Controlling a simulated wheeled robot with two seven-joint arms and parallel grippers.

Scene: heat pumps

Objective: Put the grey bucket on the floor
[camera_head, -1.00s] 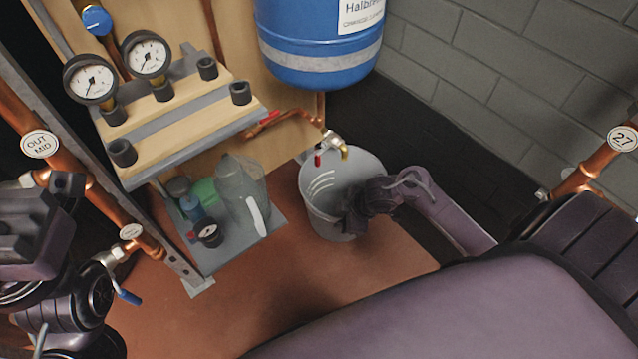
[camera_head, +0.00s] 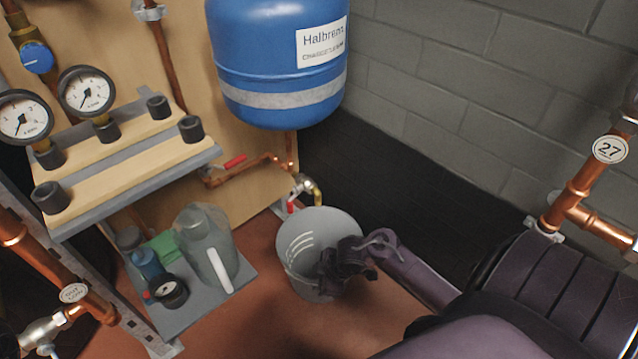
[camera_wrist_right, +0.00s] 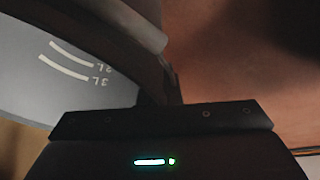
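The grey bucket (camera_head: 298,262) stands upright below the tap (camera_head: 303,187) in the head view, with white level marks on its inner wall. The red-brown floor (camera_head: 250,335) shows around it; I cannot tell whether its base touches the floor. My right gripper (camera_head: 338,262) is at the bucket's front right rim and looks shut on its wall. In the right wrist view the bucket's wall (camera_wrist_right: 40,85), with 2L and 3L marks, lies against a dark finger; the other finger is not clear. My left gripper is out of view.
A grey shelf plate (camera_head: 205,305) with a jug (camera_head: 205,245), small bottles and a gauge is left of the bucket. A blue tank (camera_head: 280,60) hangs above. A dark-based brick wall (camera_head: 450,90) is behind, and copper pipes (camera_head: 575,200) are at right.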

